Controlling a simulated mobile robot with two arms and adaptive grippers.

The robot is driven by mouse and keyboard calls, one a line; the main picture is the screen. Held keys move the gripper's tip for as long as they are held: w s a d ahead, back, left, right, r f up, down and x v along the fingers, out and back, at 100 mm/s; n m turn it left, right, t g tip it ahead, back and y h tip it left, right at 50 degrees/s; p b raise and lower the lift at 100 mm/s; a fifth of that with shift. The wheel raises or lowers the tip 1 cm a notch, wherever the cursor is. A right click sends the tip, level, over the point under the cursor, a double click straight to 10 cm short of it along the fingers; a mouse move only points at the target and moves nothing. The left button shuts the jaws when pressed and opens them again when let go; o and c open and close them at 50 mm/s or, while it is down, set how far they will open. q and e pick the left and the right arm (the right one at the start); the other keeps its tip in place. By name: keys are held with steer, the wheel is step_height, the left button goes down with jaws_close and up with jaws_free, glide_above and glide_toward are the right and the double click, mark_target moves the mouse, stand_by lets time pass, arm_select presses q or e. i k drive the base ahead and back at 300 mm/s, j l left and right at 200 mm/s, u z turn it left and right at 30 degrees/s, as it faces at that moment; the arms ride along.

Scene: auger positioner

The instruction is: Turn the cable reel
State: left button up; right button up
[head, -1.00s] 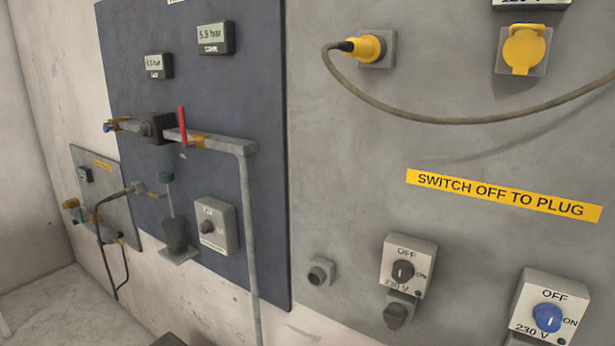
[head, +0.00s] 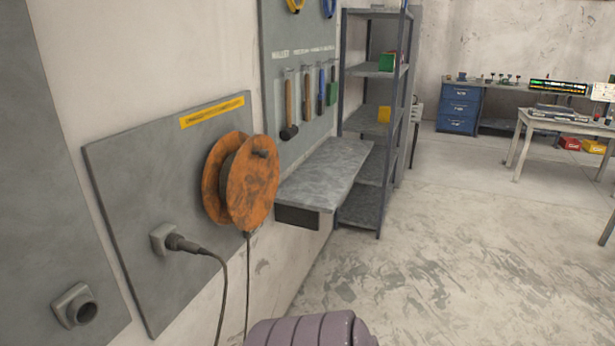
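The cable reel (head: 252,184) is an orange, scuffed two-flange drum mounted on a grey wall panel (head: 130,190), left of centre in the head view. A dark knob (head: 260,154) sticks out near the top of its front flange. A dark cable (head: 247,290) hangs straight down from beneath the reel. Neither gripper is in view, and nothing touches the reel.
A dark plug (head: 184,243) sits in a socket left of the reel, its cable drooping. A grey wall shelf (head: 330,172) juts out right of the reel, below hanging tools (head: 307,95). A shelving rack (head: 375,120) stands beyond. The floor (head: 430,260) at right is clear.

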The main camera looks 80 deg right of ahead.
mark_target(252, 182)
steer(key=z, duration=2.4)
